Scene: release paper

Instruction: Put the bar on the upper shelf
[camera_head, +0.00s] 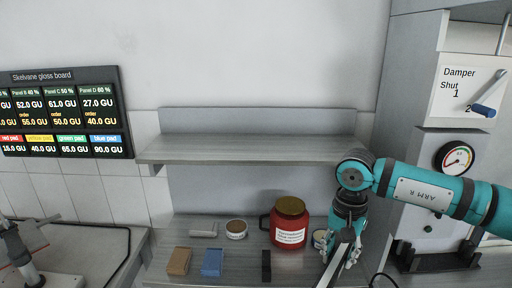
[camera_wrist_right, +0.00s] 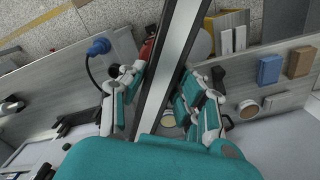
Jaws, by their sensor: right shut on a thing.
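My right gripper (camera_head: 342,254) points down over the right end of the lower surface, in front of the upper shelf's right end. It is shut on a long grey metal bar (camera_head: 340,247), seen nearly end-on in the head view. In the right wrist view the bar (camera_wrist_right: 178,55) runs lengthwise between the two fingers of the gripper (camera_wrist_right: 160,100), with dark edges and a pale face. The upper shelf (camera_head: 245,150) is a grey board, bare along its visible length, above and left of the gripper. My left gripper is not in view.
On the lower surface (camera_head: 225,255) stand a red jar (camera_head: 289,224), a round tin (camera_head: 236,228), a grey block (camera_head: 203,229), a brown block (camera_head: 178,261), a blue block (camera_head: 212,262) and a black block (camera_head: 266,265). A cabinet with a gauge (camera_head: 455,158) stands at the right.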

